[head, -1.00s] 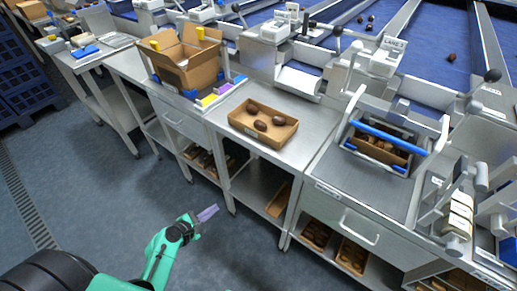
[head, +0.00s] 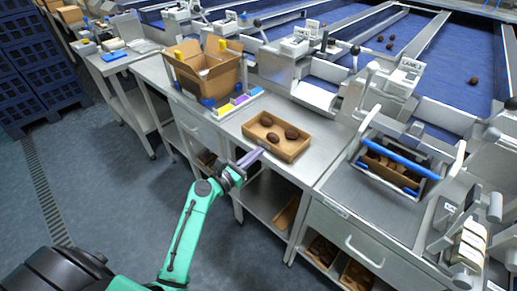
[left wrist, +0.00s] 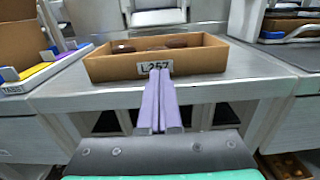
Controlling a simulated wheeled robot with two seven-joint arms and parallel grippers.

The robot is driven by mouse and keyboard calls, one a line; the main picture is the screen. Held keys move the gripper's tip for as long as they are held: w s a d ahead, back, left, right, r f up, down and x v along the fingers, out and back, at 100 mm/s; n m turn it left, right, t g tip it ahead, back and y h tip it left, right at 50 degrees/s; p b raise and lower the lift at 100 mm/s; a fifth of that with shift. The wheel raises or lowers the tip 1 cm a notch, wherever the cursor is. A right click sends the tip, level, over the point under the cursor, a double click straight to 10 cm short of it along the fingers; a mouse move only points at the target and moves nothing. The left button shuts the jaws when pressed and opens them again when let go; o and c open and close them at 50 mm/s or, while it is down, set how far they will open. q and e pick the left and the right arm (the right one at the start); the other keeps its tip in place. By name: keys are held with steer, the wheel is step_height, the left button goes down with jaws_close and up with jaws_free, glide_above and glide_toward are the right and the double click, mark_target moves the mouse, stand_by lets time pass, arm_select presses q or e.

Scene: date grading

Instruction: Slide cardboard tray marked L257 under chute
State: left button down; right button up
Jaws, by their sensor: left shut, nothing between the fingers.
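The cardboard tray marked L257 (head: 277,137) lies on the steel table with a few brown dates in it. In the left wrist view the tray (left wrist: 200,61) shows its L257 label facing me. My left gripper (head: 252,157) is shut and empty, its purple fingers just in front of the tray's near side; in the left wrist view the fingertips (left wrist: 160,75) point at the wall just below the label. I cannot tell whether they touch it. A metal chute (head: 313,94) stands behind the tray at the back of the table. My right gripper is out of view.
A large open cardboard box (head: 208,72) stands left of the tray, with coloured blocks (head: 232,104) beside it. A blue-handled carrier (head: 398,160) stands on the right-hand table. Bare steel lies between the tray and the chute.

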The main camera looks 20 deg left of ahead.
mark_target(271, 142)
arm_select(q)
steer(key=shift+w+d, duration=0.25)
steer(key=shift+w, duration=0.35)
steer(key=x, duration=0.7)
steer(key=shift+a, duration=0.1)
steer(key=shift+s, duration=0.1)
